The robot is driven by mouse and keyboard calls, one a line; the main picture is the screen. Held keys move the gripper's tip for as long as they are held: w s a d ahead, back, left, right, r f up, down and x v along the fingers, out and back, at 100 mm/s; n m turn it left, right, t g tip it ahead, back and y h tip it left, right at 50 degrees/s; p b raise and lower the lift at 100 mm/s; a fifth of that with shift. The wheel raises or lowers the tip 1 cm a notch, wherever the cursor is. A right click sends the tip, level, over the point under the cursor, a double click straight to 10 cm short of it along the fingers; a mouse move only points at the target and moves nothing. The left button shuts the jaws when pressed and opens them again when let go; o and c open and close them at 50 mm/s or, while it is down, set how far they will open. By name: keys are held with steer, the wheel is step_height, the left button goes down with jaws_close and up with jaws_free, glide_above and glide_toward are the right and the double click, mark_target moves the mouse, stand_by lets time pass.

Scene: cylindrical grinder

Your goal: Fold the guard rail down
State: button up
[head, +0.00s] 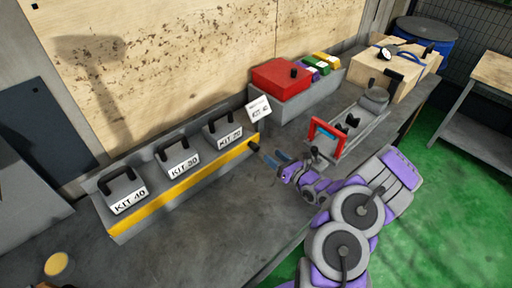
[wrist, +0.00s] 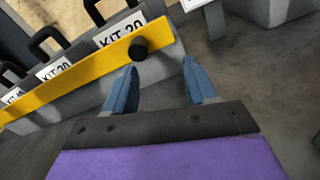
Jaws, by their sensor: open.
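The yellow guard rail (head: 185,185) runs along the front of the grey kit rack, across the lower fronts of the kit boxes. Its black knob (head: 254,145) sticks out at the right end. In the wrist view the rail (wrist: 75,75) slants up to the right, and the knob (wrist: 138,49) shows just beyond the left fingertip. My gripper (head: 273,157) is open and empty, close to the knob at the rack's right end. In the wrist view its two blue fingers (wrist: 160,64) are apart, with the rail's end beyond the gap. I see no clear contact with the knob.
Kit boxes labelled 40, 30 (head: 180,160) and 20 stand in the rack. A white sign (head: 258,109) stands just behind the rail's right end. A grey bin (head: 300,100) with coloured boxes and a red-handled device (head: 326,134) are farther right. Bare bench lies before the rack.

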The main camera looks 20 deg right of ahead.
steer(key=shift+s+d+r+p, duration=0.1)
steer(key=shift+s+d+p, duration=0.2)
steer(key=shift+s+d, duration=0.25)
steer(key=shift+s+a+r+p, duration=0.15)
steer(key=shift+s+p, duration=0.55)
steer(key=shift+s, duration=0.35)
steer(key=shift+s+d+p, duration=0.85)
steer(key=shift+s+d, duration=0.1)
steer(key=shift+s, duration=0.2)
steer(key=shift+a+p+v, duration=0.2)
steer(key=shift+p+v, duration=0.75)
steer(key=shift+v, duration=0.25)
steer(key=shift+d+p+v, duration=0.2)
steer(key=shift+p+v, duration=0.95)
steer(key=shift+v, duration=0.55)
steer(key=shift+p+v, duration=0.65)
steer(key=shift+v, duration=0.25)
steer(key=shift+s, duration=0.1)
steer(key=p+v, duration=0.2)
steer(key=v, duration=1.5)
steer(key=shift+s+p, duration=0.15)
steer(key=shift+p, duration=0.25)
